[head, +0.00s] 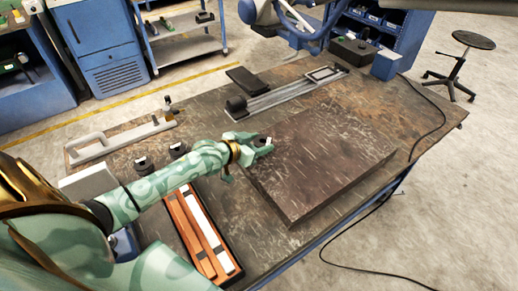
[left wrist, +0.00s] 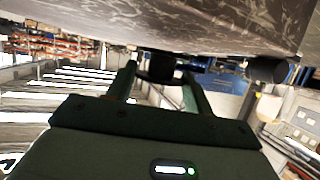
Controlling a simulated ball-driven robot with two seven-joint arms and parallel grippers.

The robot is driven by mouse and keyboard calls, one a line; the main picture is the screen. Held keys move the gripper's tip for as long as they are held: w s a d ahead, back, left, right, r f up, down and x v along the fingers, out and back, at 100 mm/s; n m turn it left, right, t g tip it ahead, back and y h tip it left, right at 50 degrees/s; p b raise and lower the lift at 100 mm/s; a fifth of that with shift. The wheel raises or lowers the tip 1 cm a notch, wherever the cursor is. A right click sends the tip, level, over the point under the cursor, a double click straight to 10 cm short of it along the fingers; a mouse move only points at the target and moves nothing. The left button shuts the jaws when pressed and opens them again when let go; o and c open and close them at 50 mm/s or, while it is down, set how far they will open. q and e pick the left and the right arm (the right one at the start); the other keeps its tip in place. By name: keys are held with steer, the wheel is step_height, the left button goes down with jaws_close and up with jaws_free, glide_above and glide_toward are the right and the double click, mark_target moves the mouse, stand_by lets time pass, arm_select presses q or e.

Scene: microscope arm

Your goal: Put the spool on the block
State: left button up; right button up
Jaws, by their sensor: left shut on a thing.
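The block (head: 325,155) is a wide, dark, scratched slab lying on the workbench; in the left wrist view its pale-streaked surface (left wrist: 215,22) fills the top. My left gripper (head: 262,147) is at the block's left edge, shut on a small dark spool (head: 266,142) with a light patch. In the left wrist view the spool (left wrist: 159,66) sits between the two fingers (left wrist: 162,88), close to the block. I cannot tell whether it touches the block. My right gripper is not in view.
Two small dark round pieces (head: 143,165) stand left of my forearm. A reddish wooden case (head: 202,235) with light strips lies at the front. A grey handled piece (head: 95,145) and a rail fixture (head: 290,92) lie farther back. The block's top is clear.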

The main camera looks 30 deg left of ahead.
arm_select(q)
steer(key=shift+f, duration=0.95)
steer(key=shift+r, duration=0.1)
steer(key=o, duration=1)
steer(key=shift+o, duration=0.2)
steer(key=shift+s+r, duration=0.15)
steer(key=shift+s, duration=0.1)
steer(key=p+v, duration=0.4)
steer(key=v, duration=0.7)
steer(key=shift+s+a, duration=0.15)
steer(key=shift+s, duration=0.1)
